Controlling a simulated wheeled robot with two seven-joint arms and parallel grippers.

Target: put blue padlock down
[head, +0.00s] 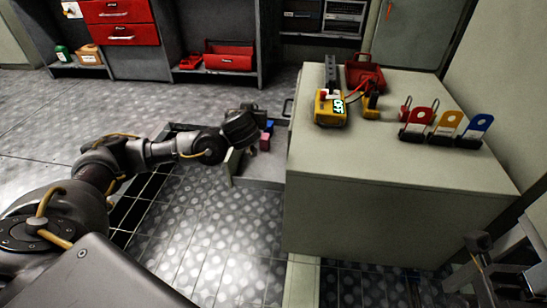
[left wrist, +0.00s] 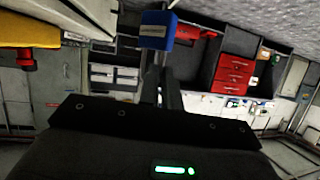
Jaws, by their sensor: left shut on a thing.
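The blue padlock (left wrist: 157,30) shows in the left wrist view as a blue block with a pale label, at the tips of my left fingers. My left gripper (left wrist: 160,82) is shut on it. In the head view my left gripper (head: 250,138) is left of the bench, in front of or over an open drawer. A small blue patch (head: 270,126) shows beside it; I cannot tell whether this is the held padlock. A pinkish-red block (head: 264,142) shows just below that patch. My right gripper (head: 478,241) is at the lower right; its jaws are unclear.
The pale bench (head: 400,190) carries a yellow meter (head: 330,108), a red basket (head: 365,74) and red, yellow and blue upright tags (head: 447,126) on dark bases. The bench front is clear. The open drawer (head: 262,172) juts out left. A shelf unit (head: 165,50) stands behind.

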